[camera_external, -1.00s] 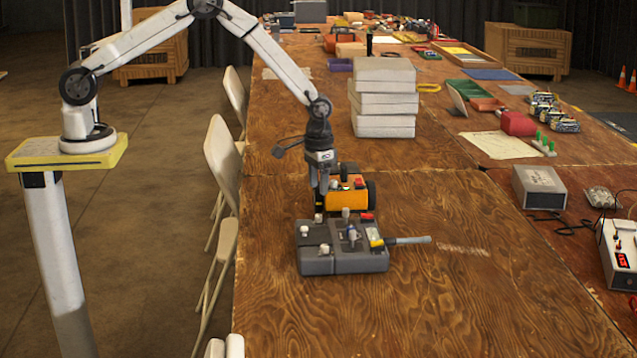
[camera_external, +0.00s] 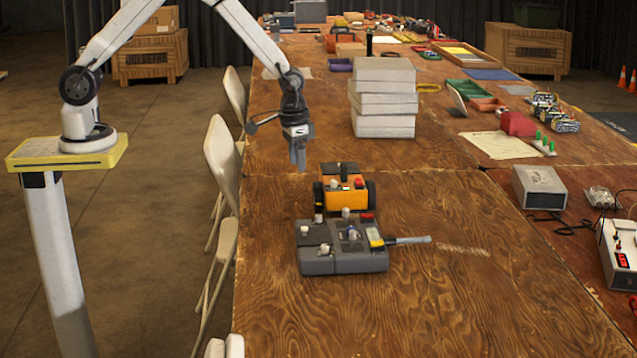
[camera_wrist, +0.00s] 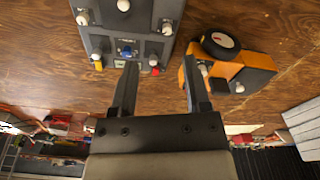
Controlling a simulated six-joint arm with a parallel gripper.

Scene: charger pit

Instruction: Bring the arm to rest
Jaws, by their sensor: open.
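My gripper (camera_external: 299,162) is open and empty, raised above the wooden table (camera_external: 430,310) behind and left of the orange wheeled robot. In the wrist view its two fingers (camera_wrist: 155,75) stand apart with nothing between them. The grey charger box (camera_external: 340,262), with white knobs and a grey handle sticking out to the right, sits on the table. It also shows at the top of the wrist view (camera_wrist: 107,47). The orange wheeled robot (camera_external: 343,196) stands just behind the box; in the wrist view (camera_wrist: 255,75) it is right of the fingers.
A stack of white blocks (camera_external: 384,98) stands to the right of my gripper. A grey box (camera_external: 539,187) and a white device with a red display (camera_external: 620,256) are at the right. White folding chairs (camera_external: 222,180) line the left table edge. The front table area is clear.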

